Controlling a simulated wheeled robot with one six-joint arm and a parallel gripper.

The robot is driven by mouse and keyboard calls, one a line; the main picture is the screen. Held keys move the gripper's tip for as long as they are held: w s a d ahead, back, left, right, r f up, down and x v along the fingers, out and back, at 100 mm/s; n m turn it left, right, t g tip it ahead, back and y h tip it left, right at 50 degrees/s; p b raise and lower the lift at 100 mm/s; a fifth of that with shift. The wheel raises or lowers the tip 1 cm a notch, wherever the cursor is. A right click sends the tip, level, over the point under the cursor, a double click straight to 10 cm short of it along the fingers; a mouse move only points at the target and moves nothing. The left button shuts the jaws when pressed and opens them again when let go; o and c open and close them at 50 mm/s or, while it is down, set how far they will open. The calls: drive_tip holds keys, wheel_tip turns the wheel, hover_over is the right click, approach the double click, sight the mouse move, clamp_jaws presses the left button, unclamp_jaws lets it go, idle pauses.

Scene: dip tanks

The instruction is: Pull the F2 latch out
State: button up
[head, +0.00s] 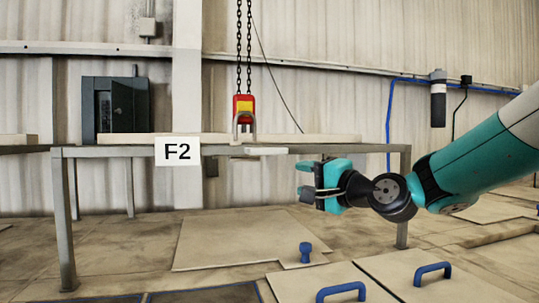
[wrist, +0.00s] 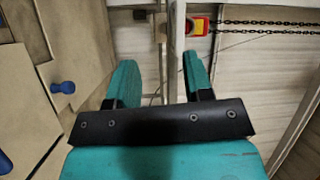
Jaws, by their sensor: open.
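The F2 sign (head: 177,151) is a white plate on the front edge of a grey metal frame (head: 330,149). A small pale bar (head: 265,151) sticks out from that edge, right of the sign and under the hoist hook; it looks like the latch. My gripper (head: 305,178) is to the right of the bar and a little lower, pointing left, apart from it. In the wrist view my gripper (wrist: 157,75) shows its two teal fingers spread, with nothing held between them. I cannot make out the latch clearly in the wrist view.
A red and yellow hoist block (head: 243,106) hangs on chains above the frame, and also shows in the wrist view (wrist: 197,27). A dark cabinet (head: 115,105) stands behind. Floor covers with blue handles (head: 341,292) and a blue knob (head: 305,252) lie below.

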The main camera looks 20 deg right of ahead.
sight(272, 151)
drive_tip(key=w+a+r+p, duration=0.1)
drive_tip(key=w+p, duration=0.2)
drive_tip(key=w, duration=0.2)
drive_tip(key=w+a+r+m+t+p, duration=0.1)
drive_tip(key=w+r+p, duration=0.1)
drive_tip(key=w, duration=0.3)
drive_tip(key=w+a+r+m+p, duration=0.1)
drive_tip(key=w+r+p, duration=0.1)
drive_tip(key=w+p, duration=0.2)
drive_tip(key=shift+w+a+t+h, duration=0.2)
drive_tip(key=shift+w+t+h, duration=0.15)
drive_tip(key=shift+w, duration=0.55)
drive_tip(key=shift+w+a+p, duration=0.2)
drive_tip(key=shift+w+p, duration=0.1)
drive_tip(key=shift+w, duration=0.3)
clamp_jaws()
